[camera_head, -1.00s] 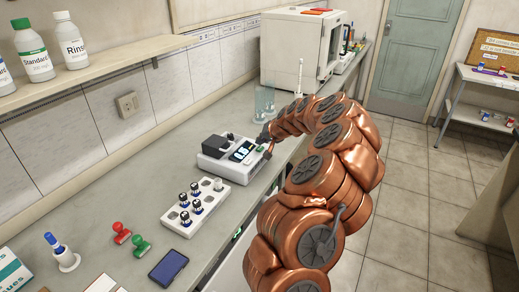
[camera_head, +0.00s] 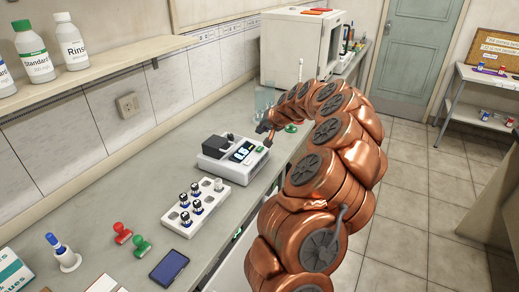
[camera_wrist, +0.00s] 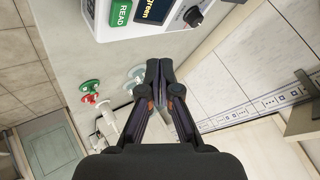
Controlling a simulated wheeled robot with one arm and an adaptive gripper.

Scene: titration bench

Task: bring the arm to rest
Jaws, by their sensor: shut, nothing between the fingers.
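My copper-coloured arm (camera_head: 325,180) reaches from the lower right over the bench and bends down at its far end. My gripper (camera_head: 264,129) hangs near the far right corner of the white meter (camera_head: 236,157), apart from it. In the wrist view my gripper (camera_wrist: 160,64) has its two dark fingertips together with nothing between them. The meter (camera_wrist: 115,27) shows at the top of that view, with its green READ button (camera_wrist: 119,13), screen and knob.
A white vial rack (camera_head: 194,207) holding several vials stands in front of the meter. Red (camera_head: 122,233) and green (camera_head: 141,245) stamps and a dark blue pad (camera_head: 169,267) lie nearer. A glass vessel (camera_wrist: 135,78) stands near the fingertips. A white cabinet (camera_head: 298,48) stands farther back.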

